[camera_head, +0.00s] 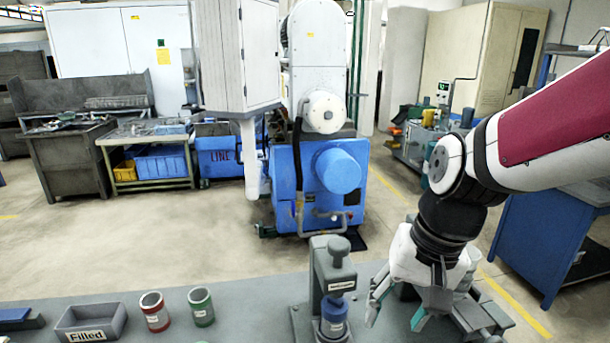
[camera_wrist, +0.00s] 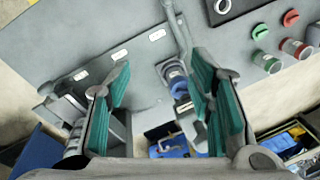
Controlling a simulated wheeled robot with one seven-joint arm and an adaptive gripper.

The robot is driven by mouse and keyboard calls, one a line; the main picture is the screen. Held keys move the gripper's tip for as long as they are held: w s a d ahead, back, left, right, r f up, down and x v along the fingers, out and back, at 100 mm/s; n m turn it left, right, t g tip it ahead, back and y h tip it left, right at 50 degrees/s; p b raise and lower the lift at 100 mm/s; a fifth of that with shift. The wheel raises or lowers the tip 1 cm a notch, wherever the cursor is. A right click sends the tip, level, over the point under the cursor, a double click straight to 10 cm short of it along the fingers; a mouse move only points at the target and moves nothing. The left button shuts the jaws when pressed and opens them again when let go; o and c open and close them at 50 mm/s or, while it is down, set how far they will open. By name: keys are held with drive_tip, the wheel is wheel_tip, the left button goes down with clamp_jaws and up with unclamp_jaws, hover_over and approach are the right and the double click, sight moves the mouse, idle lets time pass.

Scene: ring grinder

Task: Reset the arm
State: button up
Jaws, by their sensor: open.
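My gripper (camera_head: 398,309) hangs at the end of my arm, over the right part of the grey bench in the head view. Its teal fingers are spread apart with nothing between them. In the wrist view the open fingers (camera_wrist: 160,78) show on both sides of the picture. The gripper is right of a grey upright press-like device (camera_head: 325,275) and apart from it. A blue cylinder (camera_head: 334,314) sits in the device's lower part. A grey fixture (camera_head: 480,312) is partly hidden behind the gripper.
On the bench (camera_head: 255,310) stand a grey bin marked "Filled" (camera_head: 88,336), a red container (camera_head: 155,313) and a green container (camera_head: 202,308). A blue-and-white machine (camera_head: 285,180) stands on the floor beyond. A blue cabinet (camera_head: 545,245) is at the right. Open floor lies between.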

drive_tip(key=s+d+r+n+t+h, duration=0.1)
drive_tip(key=s+d+r+n+t, duration=0.1)
drive_tip(key=s+d+r+t, duration=0.2)
drive_tip(key=shift+s+d+r+n+h+b, duration=0.35)
drive_tip(key=shift+s+d+r, duration=0.35)
drive_tip(key=shift+s+r, duration=1.35)
